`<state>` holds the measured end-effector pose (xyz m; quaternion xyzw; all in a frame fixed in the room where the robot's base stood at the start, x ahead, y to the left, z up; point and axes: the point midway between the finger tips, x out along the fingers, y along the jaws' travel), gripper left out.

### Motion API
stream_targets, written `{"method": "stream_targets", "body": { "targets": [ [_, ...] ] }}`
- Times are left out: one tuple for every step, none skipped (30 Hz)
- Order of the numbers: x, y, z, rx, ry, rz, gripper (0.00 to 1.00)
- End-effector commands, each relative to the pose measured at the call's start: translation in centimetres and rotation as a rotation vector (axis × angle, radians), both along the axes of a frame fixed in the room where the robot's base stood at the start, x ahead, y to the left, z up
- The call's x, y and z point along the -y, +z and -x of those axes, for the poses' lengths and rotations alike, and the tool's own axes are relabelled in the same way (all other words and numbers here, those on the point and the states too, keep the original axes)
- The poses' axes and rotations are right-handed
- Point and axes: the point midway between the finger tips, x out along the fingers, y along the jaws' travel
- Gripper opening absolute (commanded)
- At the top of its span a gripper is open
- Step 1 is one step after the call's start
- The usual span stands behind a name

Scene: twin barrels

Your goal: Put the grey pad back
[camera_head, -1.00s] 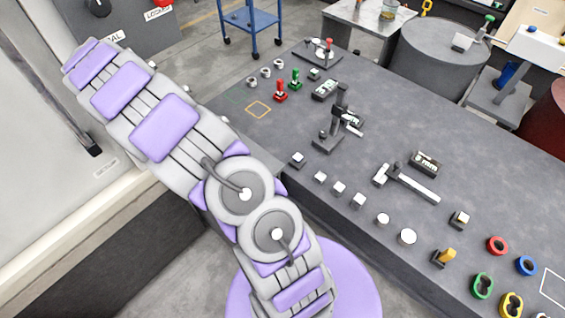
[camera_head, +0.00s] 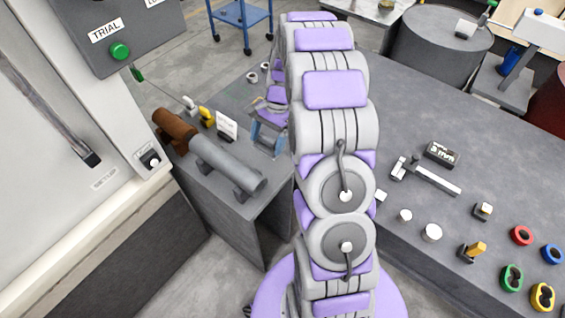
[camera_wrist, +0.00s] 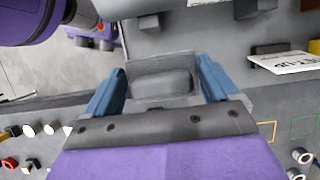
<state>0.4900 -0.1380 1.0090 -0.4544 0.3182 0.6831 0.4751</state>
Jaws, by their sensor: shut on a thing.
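My gripper (camera_wrist: 162,82) has two blue fingers in the wrist view, on either side of a grey block that looks like the grey pad (camera_wrist: 165,84). It is shut on the pad. In the head view my gripper (camera_head: 266,132) is low at the inner edge of the long grey bench, beside the side stand; the pad cannot be made out there. In the wrist view a yellow square outline (camera_wrist: 267,131) and a green outline (camera_wrist: 303,128) lie on the bench to the right of my gripper.
A grey barrel with a brown end (camera_head: 225,163) lies on the side stand, beside a white sign (camera_head: 227,126) and a yellow piece (camera_head: 206,117). My arm hides part of the bench. Several knobs and coloured rings (camera_head: 522,235) line its right part.

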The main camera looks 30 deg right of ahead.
Motion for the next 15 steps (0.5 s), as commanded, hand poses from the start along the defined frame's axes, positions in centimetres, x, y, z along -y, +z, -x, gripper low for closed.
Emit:
{"method": "stream_targets", "body": {
  "targets": [
    [0.0,-0.4,0.0,0.002,-0.004,-0.002,0.5],
    [0.0,-0.7,-0.1,0.003,-0.007,-0.002,0.5],
    [0.1,-1.2,-0.1,0.004,-0.008,-0.002,0.5],
    [0.1,-1.6,-0.1,0.003,-0.008,-0.003,0.5],
    [0.1,-2.1,-0.1,0.002,-0.008,-0.003,0.5],
    [0.1,-2.8,-0.1,0.001,-0.008,-0.003,0.5],
    [0.1,-3.4,0.0,0.0,-0.008,-0.004,0.5],
    [0.1,-3.9,0.0,-0.001,-0.008,-0.005,0.5],
    [0.1,-4.6,0.0,0.0,-0.007,-0.004,0.5],
    [0.1,-5.1,0.0,0.001,-0.007,-0.005,0.5],
    [0.1,-5.6,-0.1,0.003,-0.007,-0.003,0.5],
    [0.2,-6.0,-0.1,0.004,-0.007,-0.002,0.5],
    [0.2,-6.3,-0.1,0.005,-0.006,-0.002,0.5],
    [0.2,-6.5,-0.1,0.005,-0.007,-0.002,0.5],
    [0.2,-6.8,-0.1,0.005,-0.006,-0.002,0.5]
  ]
}}
